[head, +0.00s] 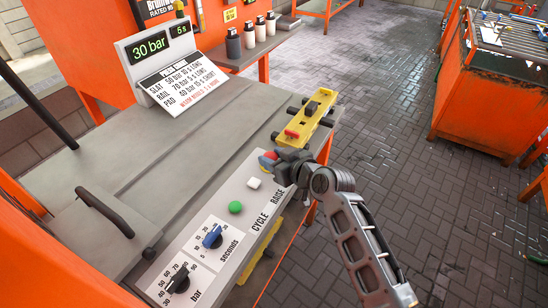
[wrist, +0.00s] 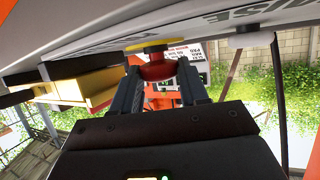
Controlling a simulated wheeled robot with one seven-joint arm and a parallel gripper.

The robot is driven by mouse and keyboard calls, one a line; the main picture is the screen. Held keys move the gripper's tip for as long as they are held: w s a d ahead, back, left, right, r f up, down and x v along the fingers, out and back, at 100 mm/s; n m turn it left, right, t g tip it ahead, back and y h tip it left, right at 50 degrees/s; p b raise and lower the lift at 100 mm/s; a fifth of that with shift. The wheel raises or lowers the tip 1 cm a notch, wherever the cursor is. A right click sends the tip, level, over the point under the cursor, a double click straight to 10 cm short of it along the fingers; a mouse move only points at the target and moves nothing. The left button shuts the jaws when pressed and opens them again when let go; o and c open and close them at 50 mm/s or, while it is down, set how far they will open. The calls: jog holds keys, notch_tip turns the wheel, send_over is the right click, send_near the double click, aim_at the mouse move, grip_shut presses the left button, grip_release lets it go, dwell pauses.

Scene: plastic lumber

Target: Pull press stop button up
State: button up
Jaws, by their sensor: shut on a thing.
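The press stop button is a red mushroom head on a yellow base, at the far end of the press's control panel. In the head view its red head (head: 268,160) shows just left of my gripper (head: 284,167), which hides part of it. In the wrist view the red head (wrist: 155,71) sits between my two fingers (wrist: 158,85), below its yellow base (wrist: 146,48). My gripper is shut on the red head from the side. The base stays against the panel.
Along the panel lie a white button (head: 253,183), a green button (head: 235,207), a blue knob (head: 212,236) and a black knob (head: 178,279). A yellow fixture with a red handle (head: 303,121) stands just beyond the stop button. Open paved floor (head: 410,180) lies to the right.

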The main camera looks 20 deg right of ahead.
grip_shut()
jog(key=shift+r, duration=0.75)
jog(key=o, duration=0.8)
grip_release()
jog(key=shift+c, duration=0.2)
jog(key=shift+v, duration=3.9)
jog(key=shift+s+d+f, duration=0.1)
jog(key=shift+f, duration=0.05)
